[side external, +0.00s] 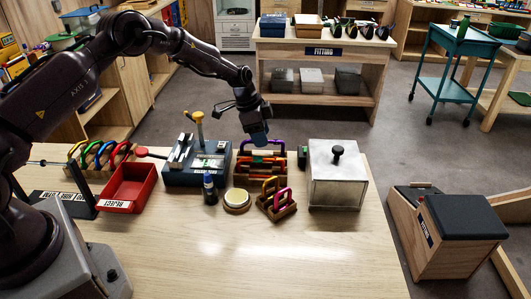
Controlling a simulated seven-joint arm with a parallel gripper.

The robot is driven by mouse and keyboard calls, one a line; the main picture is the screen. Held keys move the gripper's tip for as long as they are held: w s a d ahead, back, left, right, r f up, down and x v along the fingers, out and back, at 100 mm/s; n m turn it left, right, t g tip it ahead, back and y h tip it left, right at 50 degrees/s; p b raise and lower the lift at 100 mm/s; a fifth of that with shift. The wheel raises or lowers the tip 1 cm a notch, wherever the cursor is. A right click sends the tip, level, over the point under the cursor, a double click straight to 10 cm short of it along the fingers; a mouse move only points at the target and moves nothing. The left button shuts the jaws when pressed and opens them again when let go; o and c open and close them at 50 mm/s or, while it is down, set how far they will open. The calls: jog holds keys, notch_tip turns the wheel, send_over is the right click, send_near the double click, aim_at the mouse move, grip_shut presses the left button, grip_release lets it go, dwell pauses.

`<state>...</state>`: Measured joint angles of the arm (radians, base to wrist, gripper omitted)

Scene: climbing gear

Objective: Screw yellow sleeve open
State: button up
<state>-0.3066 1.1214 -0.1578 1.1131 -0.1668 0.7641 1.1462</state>
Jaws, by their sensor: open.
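My gripper (258,139) points down just above a wooden rack (262,171) of coloured carabiners at the middle back of the table. It is open, and its fingertips hide part of that rack. I cannot tell whether it touches a carabiner. In front of that rack, a smaller wooden holder (278,212) carries an orange-yellow carabiner (269,184) and a pink one (282,196). Which carabiner bears the yellow sleeve, and whether that sleeve is screwed open or shut, is too small to tell.
A grey box with a black knob (338,180) stands right of the racks. Left are a blue-grey test device (196,168), a red reject tray (128,190) and another carabiner rack (98,160). A small blue bottle (210,190) and round pot (237,201) stand in front. The table's front is clear.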

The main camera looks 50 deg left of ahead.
jog(key=shift+w+a, duration=0.45)
jog(key=shift+f, duration=1.4)
jog(key=shift+s+d, duration=0.55)
jog(key=shift+r, duration=0.15)
jog(key=shift+d+r, duration=0.1)
jog(key=shift+r, duration=1.15)
